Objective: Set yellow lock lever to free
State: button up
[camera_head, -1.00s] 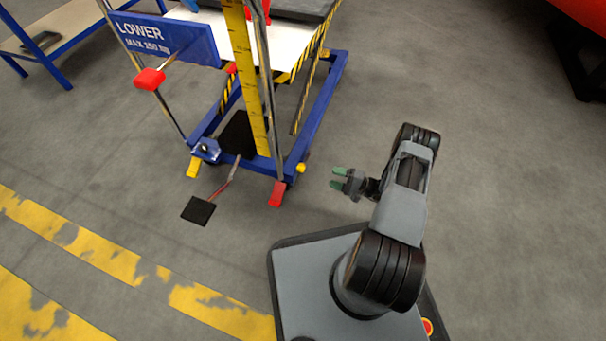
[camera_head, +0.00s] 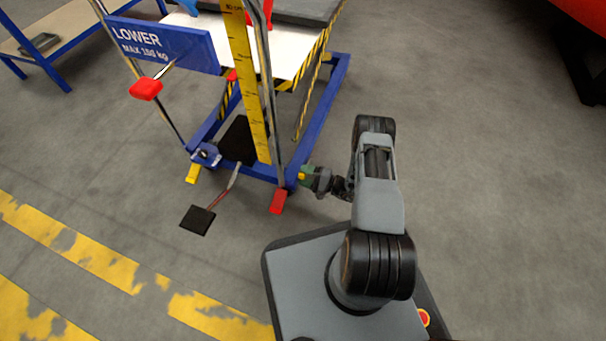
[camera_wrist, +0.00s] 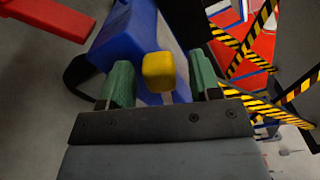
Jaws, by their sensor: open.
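The yellow lock lever knob (camera_wrist: 159,72) shows in the wrist view on a short pale stem in front of the blue frame of the lift cart. My gripper (camera_wrist: 160,82) is open, with one green finger on each side of the knob and a gap visible on both sides. In the head view my gripper (camera_head: 305,176) is at the cart's near right corner, and only a bit of the yellow knob shows between its fingers. A second yellow lever (camera_head: 192,174) sits at the cart's left corner.
A red pedal (camera_head: 278,201) sticks out just left of my gripper; red also shows in the wrist view (camera_wrist: 50,17). A black foot pedal (camera_head: 198,220) lies farther left. The blue cart frame (camera_head: 325,120) runs back. The floor to the right is clear.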

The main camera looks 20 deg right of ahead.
jog(key=shift+a, duration=0.15)
jog(key=shift+c, duration=0.9)
grip_shut()
